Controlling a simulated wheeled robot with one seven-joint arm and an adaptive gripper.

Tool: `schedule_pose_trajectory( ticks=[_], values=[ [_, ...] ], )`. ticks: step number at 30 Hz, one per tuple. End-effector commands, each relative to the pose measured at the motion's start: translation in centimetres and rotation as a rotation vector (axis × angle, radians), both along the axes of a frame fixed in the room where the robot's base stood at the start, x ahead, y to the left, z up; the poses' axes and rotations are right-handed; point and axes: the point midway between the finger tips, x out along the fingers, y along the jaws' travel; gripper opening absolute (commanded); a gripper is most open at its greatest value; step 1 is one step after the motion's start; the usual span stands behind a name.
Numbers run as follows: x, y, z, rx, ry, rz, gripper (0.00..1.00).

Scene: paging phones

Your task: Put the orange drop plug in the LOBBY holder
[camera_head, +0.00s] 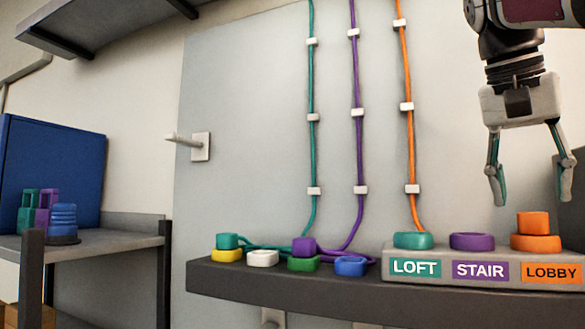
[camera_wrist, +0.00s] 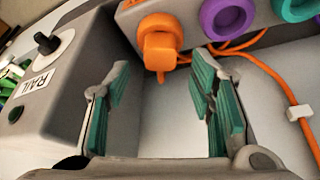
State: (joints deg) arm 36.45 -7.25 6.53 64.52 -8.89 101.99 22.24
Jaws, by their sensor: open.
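The orange drop plug (camera_head: 533,222) stands upright in the orange ring of the LOBBY holder (camera_head: 536,243), at the right end of the labelled grey block. In the wrist view the plug (camera_wrist: 160,50) shows at the orange ring (camera_wrist: 158,22), with orange cable beside it. How deep the plug sits is hidden. My gripper (camera_head: 532,200) is open and empty, pointing down just above the plug, with its fingers spread to either side. In the wrist view my gripper (camera_wrist: 160,75) has clear space between its green pads and does not touch the plug.
The teal LOFT holder (camera_head: 413,240) and purple STAIR holder (camera_head: 472,241) stand left of LOBBY. The teal plug (camera_head: 228,241) and purple plug (camera_head: 303,246) are on the shelf at left. An orange cable (camera_head: 406,75) is clipped to the wall. A RAIL box (camera_wrist: 60,80) is close by.

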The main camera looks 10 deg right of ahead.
Motion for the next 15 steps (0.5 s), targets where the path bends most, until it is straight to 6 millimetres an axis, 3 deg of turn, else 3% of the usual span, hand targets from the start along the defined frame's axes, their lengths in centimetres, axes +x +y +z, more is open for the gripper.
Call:
schedule_pose_trajectory(
  ticks=[7, 15],
  values=[
    [-0.6, 1.0, 3.1, 0.0, -0.001, 0.003, 0.49],
    [-1.0, 1.5, 4.4, 0.0, 0.0, 0.001, 0.49]
  ],
)
